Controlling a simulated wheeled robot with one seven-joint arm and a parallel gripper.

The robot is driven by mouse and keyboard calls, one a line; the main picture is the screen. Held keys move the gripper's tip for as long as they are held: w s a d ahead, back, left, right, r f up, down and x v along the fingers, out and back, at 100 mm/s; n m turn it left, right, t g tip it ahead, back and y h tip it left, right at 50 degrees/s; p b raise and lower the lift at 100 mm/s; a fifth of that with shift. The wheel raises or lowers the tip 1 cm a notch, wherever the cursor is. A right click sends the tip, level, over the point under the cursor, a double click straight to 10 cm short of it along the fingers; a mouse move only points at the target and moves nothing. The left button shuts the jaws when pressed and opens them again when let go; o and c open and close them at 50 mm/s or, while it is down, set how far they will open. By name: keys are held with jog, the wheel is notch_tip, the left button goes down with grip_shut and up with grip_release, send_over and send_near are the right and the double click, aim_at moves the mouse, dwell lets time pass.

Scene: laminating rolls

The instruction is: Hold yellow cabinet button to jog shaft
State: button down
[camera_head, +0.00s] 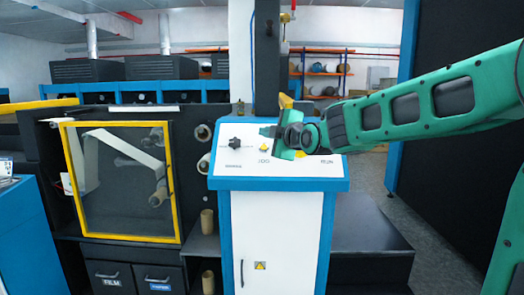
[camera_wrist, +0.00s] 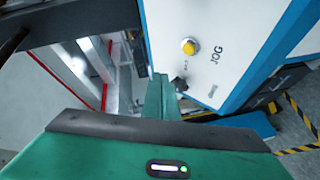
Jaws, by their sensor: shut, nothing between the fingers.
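The yellow button (camera_head: 264,148) sits on the sloping white top of the blue-edged cabinet (camera_head: 280,184), above the printed word JOG. In the wrist view the round yellow button (camera_wrist: 188,46) stands in a pale ring beside the JOG lettering. My gripper (camera_head: 264,131) is shut and empty, near the button at the panel's back part. In the wrist view my shut fingers (camera_wrist: 160,80) point past the black star knob (camera_wrist: 180,84), apart from the yellow button. I cannot tell which roller is the shaft.
The black knob (camera_head: 236,143) is left of the button. Another yellow part (camera_head: 303,153) shows partly behind my gripper. A yellow-framed clear guard (camera_head: 120,185) covers a white web at left. A dark post (camera_head: 266,60) rises behind the cabinet.

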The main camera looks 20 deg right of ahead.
jog(key=shift+w+d+f, duration=0.2)
jog(key=shift+w+f, duration=0.45)
jog(key=shift+f, duration=0.05)
jog(key=shift+w+d+f, duration=0.2)
jog(key=shift+w+f, duration=0.4)
jog(key=shift+f, duration=0.05)
jog(key=shift+w+d+f, duration=0.2)
jog(key=shift+w+f, duration=0.45)
jog(key=shift+f, duration=0.05)
jog(key=shift+w+d+f, duration=0.2)
jog(key=shift+w+f, duration=0.25)
jog(key=shift+f, duration=0.05)
dwell(2.9)
dwell(1.4)
jog(key=shift+s+a+r, duration=0.2)
jog(key=shift+s+r, duration=0.35)
jog(key=shift+r, duration=0.05)
jog(key=shift+s+a+r, duration=0.3)
jog(key=shift+s+r, duration=0.55)
jog(key=shift+r, duration=0.05)
jog(key=shift+s+a+r, duration=0.25)
jog(key=shift+s+r, duration=0.55)
jog(key=shift+r, duration=0.05)
